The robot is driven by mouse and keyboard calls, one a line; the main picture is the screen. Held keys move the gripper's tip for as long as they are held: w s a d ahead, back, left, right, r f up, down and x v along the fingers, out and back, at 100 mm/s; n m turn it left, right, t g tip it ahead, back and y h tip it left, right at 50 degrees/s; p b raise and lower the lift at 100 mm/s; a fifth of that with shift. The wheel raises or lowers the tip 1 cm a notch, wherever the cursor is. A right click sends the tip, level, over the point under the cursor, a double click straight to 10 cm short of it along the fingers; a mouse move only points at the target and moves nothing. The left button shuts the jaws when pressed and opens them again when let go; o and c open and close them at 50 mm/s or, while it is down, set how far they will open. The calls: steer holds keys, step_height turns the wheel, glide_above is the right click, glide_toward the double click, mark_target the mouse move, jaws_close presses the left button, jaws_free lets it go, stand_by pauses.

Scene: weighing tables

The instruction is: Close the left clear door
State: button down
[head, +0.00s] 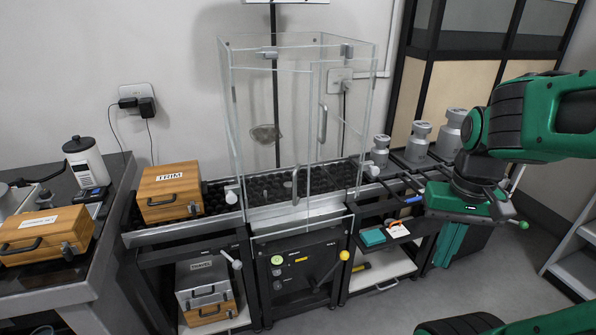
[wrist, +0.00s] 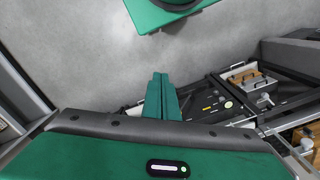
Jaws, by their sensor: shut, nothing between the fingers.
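The clear-walled cabinet (head: 262,100) stands on the middle table. The left clear door (head: 268,150) has an upright handle (head: 295,187) near its free edge. That handle sits lower in the picture than the handle (head: 323,122) of the other clear panel, so the left door looks swung outward, but the see-through edges overlap and its angle is hard to tell. My gripper (head: 449,245) is to the right of the cabinet, apart from both doors, pointing down. Its fingers are together and empty; they also show in the wrist view (wrist: 160,95).
Metal weights (head: 417,142) stand right of the cabinet. A lever with a yellow knob (head: 344,255) sticks out below it. Wooden boxes, one a TRIM box (head: 170,190), are on the left. A step stool (head: 575,262) is at far right. Grey floor (head: 400,300) is open in front.

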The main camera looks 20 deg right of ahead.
steer(key=shift+w+d, duration=0.1)
steer(key=shift+w, duration=0.1)
steer(key=t+h, duration=0.3)
steer(key=t, duration=0.1)
glide_toward(307, 178)
steer(key=s+a+r, duration=0.2)
steer(key=s+a, duration=0.1)
steer(key=s, duration=0.3)
steer(key=shift+m, duration=0.3)
steer(key=x, duration=0.4)
steer(key=w+x, duration=0.1)
steer(key=x, duration=0.2)
steer(key=w+d+r+x, duration=0.1)
steer(key=x, duration=0.3)
steer(key=shift+w+d+f, duration=0.1)
steer(key=shift+w+f, duration=0.15)
steer(key=shift+w+d, duration=0.3)
steer(key=shift+w, duration=0.15)
